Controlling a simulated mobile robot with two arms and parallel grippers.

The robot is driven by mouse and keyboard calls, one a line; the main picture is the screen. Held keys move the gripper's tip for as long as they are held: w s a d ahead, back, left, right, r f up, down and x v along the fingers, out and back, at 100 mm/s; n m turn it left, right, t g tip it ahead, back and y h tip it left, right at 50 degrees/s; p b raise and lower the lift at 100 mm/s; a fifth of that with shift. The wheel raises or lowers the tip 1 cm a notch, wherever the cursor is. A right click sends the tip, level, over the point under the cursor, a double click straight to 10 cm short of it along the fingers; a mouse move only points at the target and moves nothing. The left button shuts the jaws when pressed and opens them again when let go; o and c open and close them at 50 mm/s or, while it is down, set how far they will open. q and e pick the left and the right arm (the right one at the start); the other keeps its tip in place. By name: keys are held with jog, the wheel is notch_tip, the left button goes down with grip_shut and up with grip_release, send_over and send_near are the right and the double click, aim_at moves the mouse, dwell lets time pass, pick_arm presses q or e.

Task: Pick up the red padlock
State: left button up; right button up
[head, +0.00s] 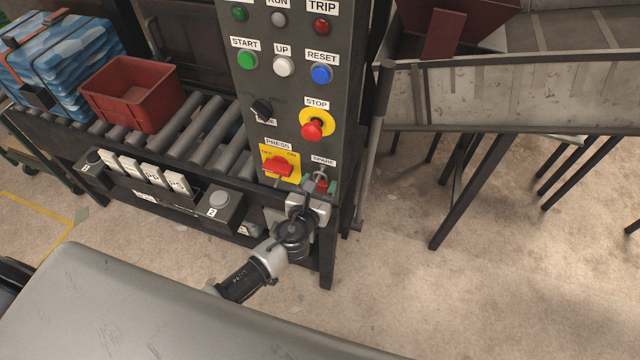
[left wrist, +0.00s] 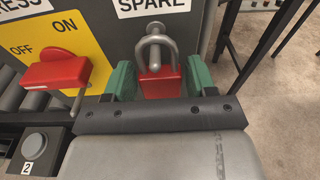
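The red padlock (left wrist: 160,83), with a grey shackle, hangs on a peg under the SPARE label of the dark control panel. It shows small in the head view (head: 321,186). My left gripper (left wrist: 160,78) has its green fingers apart, one on each side of the padlock's body. A narrow gap seems to show beside the body, and I see no clear contact. The padlock's lower edge is hidden behind the gripper's front. In the head view the left gripper (head: 318,187) is at the panel's lower right corner. My right gripper is not in view.
A red rotary switch (left wrist: 57,72) on a yellow plate is just left of the gripper. A red stop button (head: 312,130) is above. A red bin (head: 132,93) stands on the roller conveyor at left. A grey post (head: 376,140) rises close at right.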

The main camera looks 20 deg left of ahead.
pick_arm(q)
jog(key=c, duration=0.7)
jog(key=shift+o, duration=0.2)
jog(key=shift+r+p, duration=0.35)
jog(key=shift+r, duration=0.3)
jog(key=s+b, duration=0.3)
jog(key=s, duration=1.5)
jog(key=shift+a+r+b, duration=0.15)
jog(key=shift+a+b, duration=0.15)
jog(key=shift+r+p, duration=0.4)
jog(key=shift+p, duration=0.15)
jog(key=shift+s+f, duration=0.1)
jog(key=shift+s, duration=0.05)
